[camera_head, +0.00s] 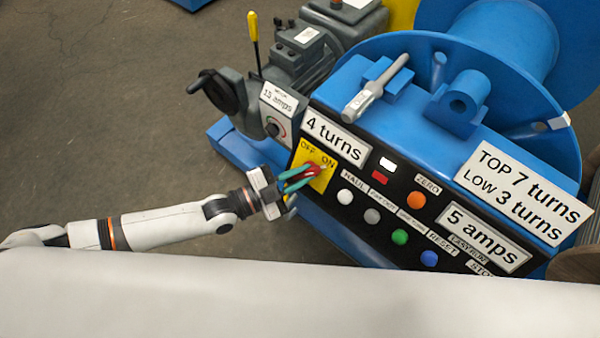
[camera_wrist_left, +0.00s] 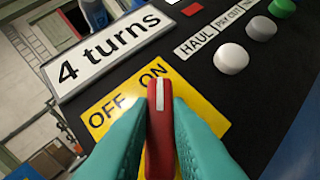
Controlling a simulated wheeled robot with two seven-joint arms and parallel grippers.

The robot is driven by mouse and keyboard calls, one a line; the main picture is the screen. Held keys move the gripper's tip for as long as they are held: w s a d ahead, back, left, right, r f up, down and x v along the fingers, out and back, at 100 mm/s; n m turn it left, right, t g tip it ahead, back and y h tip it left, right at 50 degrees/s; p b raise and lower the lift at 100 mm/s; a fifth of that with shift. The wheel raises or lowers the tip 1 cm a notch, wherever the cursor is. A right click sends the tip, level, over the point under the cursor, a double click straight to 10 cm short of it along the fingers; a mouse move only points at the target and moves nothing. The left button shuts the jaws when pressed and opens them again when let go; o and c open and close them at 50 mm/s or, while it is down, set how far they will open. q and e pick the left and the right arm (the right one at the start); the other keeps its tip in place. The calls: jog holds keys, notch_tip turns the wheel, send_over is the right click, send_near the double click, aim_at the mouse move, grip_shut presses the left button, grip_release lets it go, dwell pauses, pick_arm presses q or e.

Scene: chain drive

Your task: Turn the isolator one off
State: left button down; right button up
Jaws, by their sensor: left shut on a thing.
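The isolator is a red handle (camera_head: 314,170) on a yellow plate (camera_head: 324,182) marked OFF and ON, at the left end of the black control panel. In the left wrist view the red handle (camera_wrist_left: 160,132) has a white line at its tip, and the tip points at the word ON on the yellow plate (camera_wrist_left: 112,103). My left gripper (camera_head: 298,178) is shut on the handle, with its teal fingers (camera_wrist_left: 160,115) on either side of it. My right gripper is not in view.
The panel carries a "4 turns" label (camera_head: 336,136), a white button (camera_head: 345,197), a grey button (camera_head: 372,215), a green button (camera_head: 400,237) and an orange button (camera_head: 415,200). A grey lever (camera_head: 376,88) lies on the blue housing above. The floor left of the machine is clear.

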pick_arm(q)
jog(key=n+t, duration=0.2)
jog(key=n, duration=0.1)
jog(key=n+t+y+p, duration=0.1)
jog(key=n+t, duration=0.1)
jog(key=n, duration=0.1)
jog(key=shift+s+n+y, duration=0.1)
jog(key=shift+n+y, duration=0.2)
jog(key=n+t+y+p, duration=0.1)
jog(key=n, duration=0.2)
jog(key=n+t+y+p, duration=0.1)
jog(key=n+y, duration=0.1)
jog(key=n, duration=0.1)
jog(key=shift+d+n+t, duration=0.1)
jog(key=shift+n+t, duration=0.2)
jog(key=shift+t, duration=0.1)
jog(key=n+y+p, duration=0.1)
jog(key=n+y, duration=0.1)
jog(key=n, duration=0.1)
jog(key=n+t+y+p, duration=0.1)
jog(key=n+y, duration=0.1)
jog(key=n, duration=0.1)
jog(key=shift+r+n+t, duration=0.1)
jog(key=shift+n+t, duration=0.2)
jog(key=shift+d+n+y+p, duration=0.1)
jog(key=shift+n+y+p, duration=1.35)
jog(key=shift+n, duration=0.95)
jog(key=shift+y, duration=0.35)
jog(key=c, duration=1.4)
grip_release()
